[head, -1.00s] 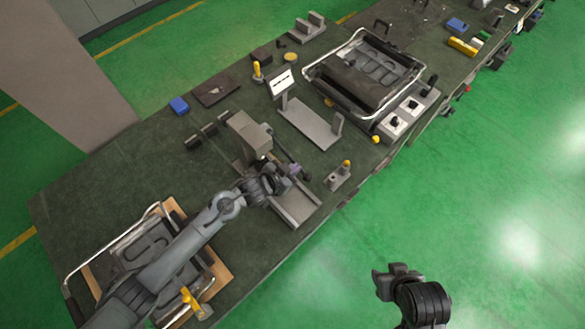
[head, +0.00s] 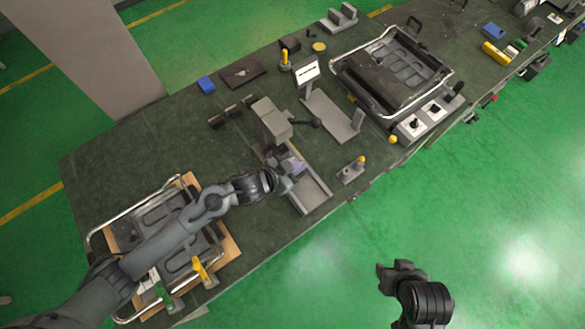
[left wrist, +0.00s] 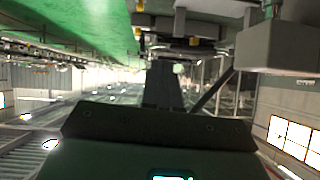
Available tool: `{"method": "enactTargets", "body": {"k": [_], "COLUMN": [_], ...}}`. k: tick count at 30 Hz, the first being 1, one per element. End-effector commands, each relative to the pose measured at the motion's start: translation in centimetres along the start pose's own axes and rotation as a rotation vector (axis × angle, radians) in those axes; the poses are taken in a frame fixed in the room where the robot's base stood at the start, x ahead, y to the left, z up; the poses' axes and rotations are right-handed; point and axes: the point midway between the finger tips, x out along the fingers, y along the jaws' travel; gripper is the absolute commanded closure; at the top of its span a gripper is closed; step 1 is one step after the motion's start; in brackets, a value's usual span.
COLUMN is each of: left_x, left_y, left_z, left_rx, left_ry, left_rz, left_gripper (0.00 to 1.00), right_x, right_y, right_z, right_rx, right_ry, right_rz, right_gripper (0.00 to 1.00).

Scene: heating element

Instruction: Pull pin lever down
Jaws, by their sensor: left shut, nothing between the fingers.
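A grey press-like fixture (head: 272,122) stands on the dark workbench. A dark lever with a round black knob (head: 316,123) sticks out from its right side, and I take this as the pin lever. My left gripper (head: 288,182) is shut and empty, low over the fixture's base tray (head: 312,194). It is below the lever and apart from it. A small purple piece (head: 298,167) lies beside the fingertips; what it belongs to is unclear. My right gripper (head: 392,271) hangs over the floor, away from the bench; its jaw opening is unclear.
A wire-handled tray (head: 96,243) lies under my left arm. A bracket with a small screen (head: 306,71), a small block with a yellow knob (head: 352,170) and a switch box (head: 424,118) stand right of the fixture.

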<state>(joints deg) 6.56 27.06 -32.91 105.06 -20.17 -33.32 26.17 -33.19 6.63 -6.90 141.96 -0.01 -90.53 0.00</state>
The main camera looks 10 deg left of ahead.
Motion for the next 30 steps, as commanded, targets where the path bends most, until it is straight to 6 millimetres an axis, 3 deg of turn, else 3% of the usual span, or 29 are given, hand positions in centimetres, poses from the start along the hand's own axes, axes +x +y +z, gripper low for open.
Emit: {"method": "enactTargets", "body": {"k": [9,30], "left_x": [-2.4,-2.5], "left_y": [0.2,0.2], "left_z": [0.0,-0.1], "left_rx": [0.001,0.000], "left_ry": [0.000,0.001], "left_rz": [-0.001,-0.001], "left_gripper": [1.00,1.00], "right_x": [0.1,0.1], "right_y": [0.0,0.2], "right_z": [0.0,0.1], "right_rx": [0.001,-0.008], "right_ry": [0.001,0.000], "right_rz": [0.000,0.007], "right_gripper": [0.57,0.57]}}
